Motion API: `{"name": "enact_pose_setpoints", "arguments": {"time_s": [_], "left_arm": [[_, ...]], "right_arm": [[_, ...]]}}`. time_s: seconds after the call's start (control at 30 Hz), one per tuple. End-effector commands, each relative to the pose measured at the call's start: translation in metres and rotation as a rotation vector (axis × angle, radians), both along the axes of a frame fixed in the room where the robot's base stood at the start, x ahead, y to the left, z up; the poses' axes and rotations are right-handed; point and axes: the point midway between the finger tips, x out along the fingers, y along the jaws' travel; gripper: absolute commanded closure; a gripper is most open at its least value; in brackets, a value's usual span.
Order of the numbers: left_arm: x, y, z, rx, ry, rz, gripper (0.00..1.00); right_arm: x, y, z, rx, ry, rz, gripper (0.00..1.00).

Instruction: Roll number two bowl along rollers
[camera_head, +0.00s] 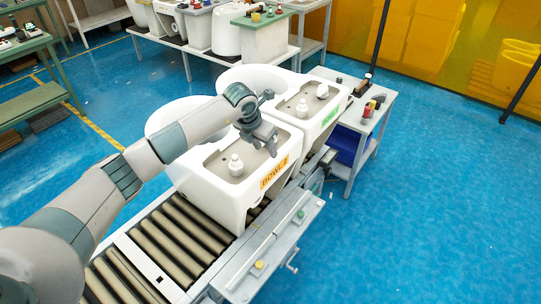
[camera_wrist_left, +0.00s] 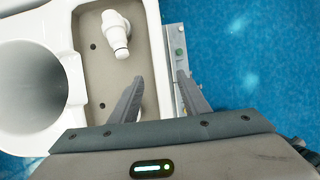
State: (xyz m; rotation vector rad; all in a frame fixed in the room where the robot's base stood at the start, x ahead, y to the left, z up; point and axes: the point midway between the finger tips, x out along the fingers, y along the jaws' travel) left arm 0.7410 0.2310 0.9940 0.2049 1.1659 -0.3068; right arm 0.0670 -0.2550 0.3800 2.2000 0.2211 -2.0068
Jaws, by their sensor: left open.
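The number two bowl (camera_head: 218,192) is a white toilet with an orange "BOWL 2" label, upright on the roller conveyor (camera_head: 177,236). Its open tank holds a white fitting (camera_head: 236,166), which also shows in the left wrist view (camera_wrist_left: 116,33). My left gripper (camera_head: 268,147) is over the tank, near its far right side. In the left wrist view my open left gripper (camera_wrist_left: 160,84) has one finger over the tank's inside and the other beyond its white side wall (camera_wrist_left: 157,60). Whether the fingers touch the wall I cannot tell. My right gripper is out of view.
Another white bowl with a green label (camera_head: 330,116) stands just beyond bowl two on the line. A side rail (camera_head: 262,258) with buttons runs along the conveyor's right. A small table (camera_head: 375,118) with bottles stands at the far right.

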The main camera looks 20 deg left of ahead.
Motion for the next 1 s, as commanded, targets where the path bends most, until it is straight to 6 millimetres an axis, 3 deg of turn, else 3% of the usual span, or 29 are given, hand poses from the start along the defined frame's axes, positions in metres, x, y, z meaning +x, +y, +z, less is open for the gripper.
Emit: {"name": "enact_pose_setpoints", "arguments": {"time_s": [0.3,0.5,1.0], "left_arm": [[0.019,-0.008,-0.049,0.0,0.003,0.001,0.58],[0.027,-0.011,-0.068,-0.001,0.001,0.001,0.58],[0.031,-0.011,-0.078,0.0,0.0,0.0,0.58]], "right_arm": [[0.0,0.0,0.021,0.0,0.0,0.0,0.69],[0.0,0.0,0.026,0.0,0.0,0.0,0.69],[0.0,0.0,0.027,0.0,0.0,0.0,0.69]]}}
